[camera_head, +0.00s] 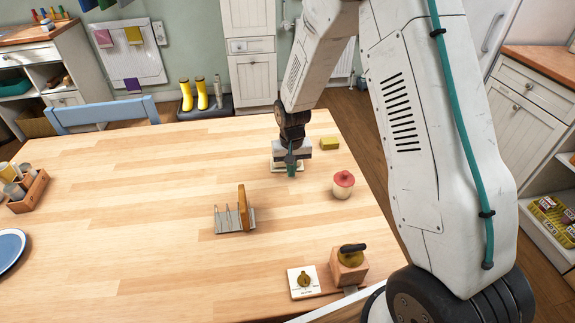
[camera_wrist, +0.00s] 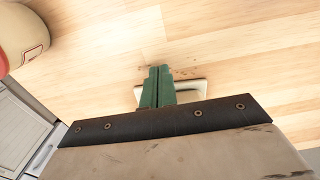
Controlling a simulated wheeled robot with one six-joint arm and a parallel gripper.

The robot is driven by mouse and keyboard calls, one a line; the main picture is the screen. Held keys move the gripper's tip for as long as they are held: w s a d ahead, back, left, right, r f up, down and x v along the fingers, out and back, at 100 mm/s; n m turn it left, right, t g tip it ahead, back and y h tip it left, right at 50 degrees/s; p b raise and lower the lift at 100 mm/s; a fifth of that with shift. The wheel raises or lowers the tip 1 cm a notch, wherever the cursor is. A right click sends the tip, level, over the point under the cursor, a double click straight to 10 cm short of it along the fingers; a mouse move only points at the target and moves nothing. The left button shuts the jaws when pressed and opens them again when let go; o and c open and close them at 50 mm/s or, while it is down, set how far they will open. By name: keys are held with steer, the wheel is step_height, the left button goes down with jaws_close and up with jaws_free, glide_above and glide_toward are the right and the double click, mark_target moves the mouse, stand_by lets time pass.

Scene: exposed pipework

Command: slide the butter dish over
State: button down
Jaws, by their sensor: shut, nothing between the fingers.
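A low, pale cream dish (camera_head: 276,168), which looks like the butter dish, is on the wooden table below my gripper (camera_head: 291,171). My gripper is pointed down, and its green fingers are shut together with nothing between them. In the wrist view the closed fingers (camera_wrist: 158,74) overlap the pale dish (camera_wrist: 193,90), whose rim shows on both sides of them. The gripper body hides most of the dish. I cannot tell whether the fingertips touch it.
A red-lidded jar (camera_head: 343,186) stands to the right, with a yellow block (camera_head: 329,143) behind it. A toast rack (camera_head: 236,222) holding a brown slice stands nearer, to the left. A wooden box with a dark handle (camera_head: 349,266) is at the front. The table's left middle is clear.

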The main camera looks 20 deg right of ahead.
steer(key=shift+w+d, duration=0.25)
steer(key=shift+w, duration=0.8)
steer(key=w+d, duration=0.1)
steer(key=w, duration=0.7)
steer(key=w+d, duration=0.1)
steer(key=w, duration=0.4)
steer(key=shift+d, duration=0.35)
